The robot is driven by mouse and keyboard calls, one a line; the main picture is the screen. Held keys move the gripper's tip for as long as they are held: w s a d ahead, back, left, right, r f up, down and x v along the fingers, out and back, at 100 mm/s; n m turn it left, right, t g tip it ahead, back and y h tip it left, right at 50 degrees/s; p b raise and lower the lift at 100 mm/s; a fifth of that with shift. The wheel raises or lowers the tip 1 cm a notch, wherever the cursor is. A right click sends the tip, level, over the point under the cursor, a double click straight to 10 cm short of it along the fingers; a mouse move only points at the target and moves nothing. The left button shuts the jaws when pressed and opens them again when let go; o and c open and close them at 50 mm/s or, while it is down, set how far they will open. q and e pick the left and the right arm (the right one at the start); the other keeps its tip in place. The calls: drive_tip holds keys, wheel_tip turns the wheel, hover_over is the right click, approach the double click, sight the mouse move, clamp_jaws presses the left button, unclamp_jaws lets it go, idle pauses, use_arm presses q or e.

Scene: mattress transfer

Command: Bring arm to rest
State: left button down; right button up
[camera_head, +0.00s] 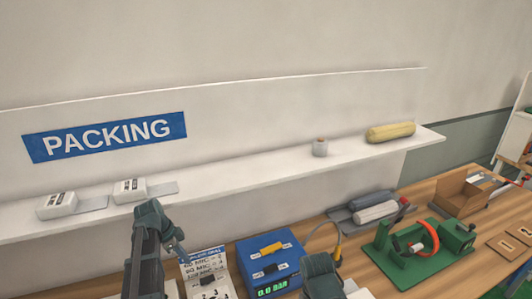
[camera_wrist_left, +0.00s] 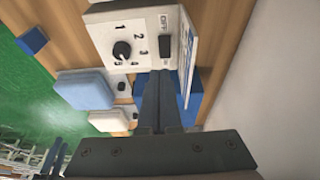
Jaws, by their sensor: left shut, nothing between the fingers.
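My left gripper (camera_head: 178,246) is over the bench at the lower left, beside a white control box (camera_head: 209,280) with printed text and a black switch. In the left wrist view its two dark fingers (camera_wrist_left: 160,98) lie together, shut and empty, pointing at the white box (camera_wrist_left: 137,39) with a numbered dial and an OFF switch. The picture does not settle whether they touch the box. My right gripper (camera_head: 322,276) shows only in part at the bottom middle, and its fingers cannot be made out clearly.
A blue device (camera_head: 269,265) with a green readout stands between the arms. A green fixture (camera_head: 420,252) and grey tray with rolls (camera_head: 375,210) are to the right. A white shelf (camera_head: 240,178) runs along the wall.

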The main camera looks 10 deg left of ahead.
use_arm(q)
drive_tip(key=s+d+f+n+y+b, duration=0.1)
drive_tip(key=s+d, duration=0.4)
drive_tip(key=d, duration=0.5)
drive_tip(key=s+d+f+n+g+y+b, duration=0.1)
drive_tip(key=s+d+f+n+b, duration=0.3)
drive_tip(key=d, duration=0.6)
drive_tip(key=s+d+f+n+g+y+b, duration=0.1)
drive_tip(key=s+d, duration=0.4)
drive_tip(key=d, duration=0.6)
wheel_tip(320, 180, down, 2)
drive_tip(key=shift+s+f+n+y+b, duration=0.2)
drive_tip(key=shift+s+n+y+b, duration=0.15)
drive_tip(key=shift+n+y+b, duration=0.45)
drive_tip(key=c, duration=1.6)
unclamp_jaws()
